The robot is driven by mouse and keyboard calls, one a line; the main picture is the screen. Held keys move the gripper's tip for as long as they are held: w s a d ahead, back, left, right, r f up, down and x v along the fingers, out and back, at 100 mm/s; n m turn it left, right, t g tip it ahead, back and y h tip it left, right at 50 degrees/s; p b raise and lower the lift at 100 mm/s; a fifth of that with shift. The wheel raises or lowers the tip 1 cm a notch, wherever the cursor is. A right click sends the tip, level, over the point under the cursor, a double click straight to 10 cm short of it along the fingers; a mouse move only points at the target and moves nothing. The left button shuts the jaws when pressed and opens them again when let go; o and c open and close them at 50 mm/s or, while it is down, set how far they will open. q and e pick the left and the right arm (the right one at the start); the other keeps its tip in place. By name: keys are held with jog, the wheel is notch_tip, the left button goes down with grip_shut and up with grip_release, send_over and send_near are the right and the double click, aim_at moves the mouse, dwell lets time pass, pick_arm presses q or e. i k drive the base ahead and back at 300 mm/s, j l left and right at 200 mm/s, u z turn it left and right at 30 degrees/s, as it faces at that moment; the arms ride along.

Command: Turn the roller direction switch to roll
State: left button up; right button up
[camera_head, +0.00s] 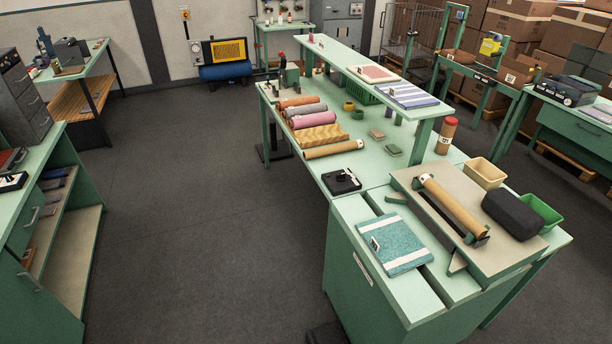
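A small black box (341,181) with a knob or lever on its top sits on the green workbench (330,172), left of the roller. It may be the roller direction switch, but its markings and position are too small to read. A tan cardboard-coloured roller (452,207) lies in a dark holder on a raised beige board (500,256) at the near right of the bench. Neither of my grippers is in view, and nothing touches the box or the roller.
A folded teal-and-white textile (402,243) lies in front of the roller board. A black rounded case (521,214), a cream bin (484,172) and a green bin (541,212) stand at right. Fabric rolls (312,120) lie farther back. The floor (200,220) left of the bench is clear.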

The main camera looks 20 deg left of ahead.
aim_at(340, 178)
jog(key=j+u, duration=0.1)
jog(key=j, duration=0.4)
jog(key=i+j+u, duration=0.1)
jog(key=j, duration=0.4)
jog(key=i+j, duration=0.15)
jog(key=j, duration=0.35)
jog(key=i+j+u, duration=0.15)
jog(key=j, duration=0.35)
